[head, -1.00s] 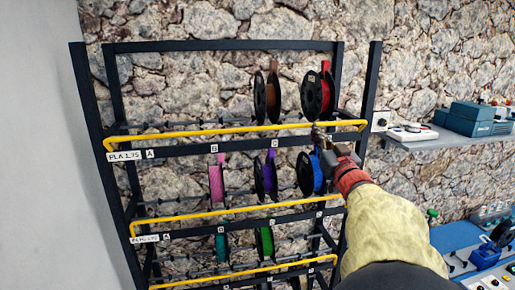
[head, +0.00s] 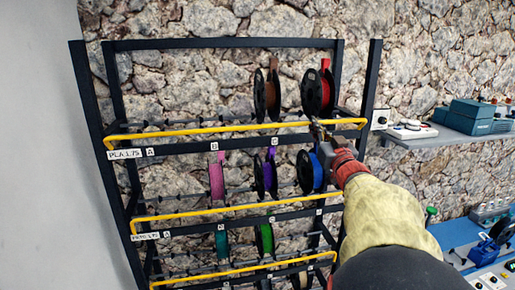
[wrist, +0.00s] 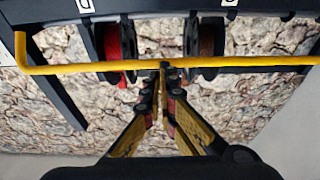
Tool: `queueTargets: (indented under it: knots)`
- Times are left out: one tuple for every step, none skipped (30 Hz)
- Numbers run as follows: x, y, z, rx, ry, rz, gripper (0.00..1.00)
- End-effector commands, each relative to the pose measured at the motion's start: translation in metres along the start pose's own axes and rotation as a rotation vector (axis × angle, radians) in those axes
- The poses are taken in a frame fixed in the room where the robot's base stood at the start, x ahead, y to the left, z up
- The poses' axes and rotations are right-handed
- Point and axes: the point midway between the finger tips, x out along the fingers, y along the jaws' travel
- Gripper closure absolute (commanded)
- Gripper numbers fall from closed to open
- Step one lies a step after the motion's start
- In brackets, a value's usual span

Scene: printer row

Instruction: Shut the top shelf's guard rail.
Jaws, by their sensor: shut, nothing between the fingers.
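The top shelf's guard rail (head: 215,130) is a yellow bar with bent ends, running across the front of the shelf just above its label strip. It also crosses the wrist view (wrist: 85,68). My gripper (head: 316,123) is at the right part of this rail, below the red spool (head: 318,92). In the wrist view my gripper (wrist: 165,68) has its fingertips together at the bar, appearing to touch it. Nothing is held. Whether the rail is latched cannot be told.
A brown spool (head: 267,95) stands left of the red one. Lower shelves hold pink, purple, blue and green spools behind yellow rails (head: 235,209). A stone wall is behind the rack. A grey wall shelf (head: 450,136) with devices is at right.

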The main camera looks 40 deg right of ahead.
Motion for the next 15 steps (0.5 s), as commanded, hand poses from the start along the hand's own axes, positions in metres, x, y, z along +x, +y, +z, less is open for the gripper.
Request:
queueTargets:
  knots:
    - [0.002, 0.0, 0.0, 0.0, 0.0, -0.001, 1.0]
    - [0.003, 0.0, 0.0, 0.0, 0.0, -0.001, 1.0]
    - [0.004, 0.0, 0.0, 0.0, -0.001, -0.001, 1.0]
    - [0.005, 0.0, 0.0, 0.0, -0.001, -0.001, 1.0]
    - [0.006, 0.0, 0.0, 0.0, -0.001, -0.001, 1.0]
    - [0.007, 0.0, 0.001, 0.0, -0.001, -0.001, 1.0]
    - [0.009, 0.0, 0.001, 0.001, -0.001, -0.001, 1.0]
    - [0.009, 0.0, 0.001, 0.001, -0.001, -0.001, 1.0]
    - [0.011, 0.0, 0.001, 0.001, -0.001, -0.001, 1.0]
    - [0.012, -0.001, 0.001, 0.001, -0.001, -0.001, 1.0]
    - [0.013, -0.001, 0.001, 0.001, -0.001, -0.001, 1.0]
    - [0.014, -0.001, 0.001, 0.001, -0.001, -0.001, 1.0]
    - [0.015, -0.001, 0.001, 0.001, -0.001, -0.001, 1.0]
    - [0.015, 0.0, 0.001, 0.001, -0.001, 0.0, 1.0]
    - [0.017, 0.0, 0.001, 0.001, -0.001, 0.0, 1.0]
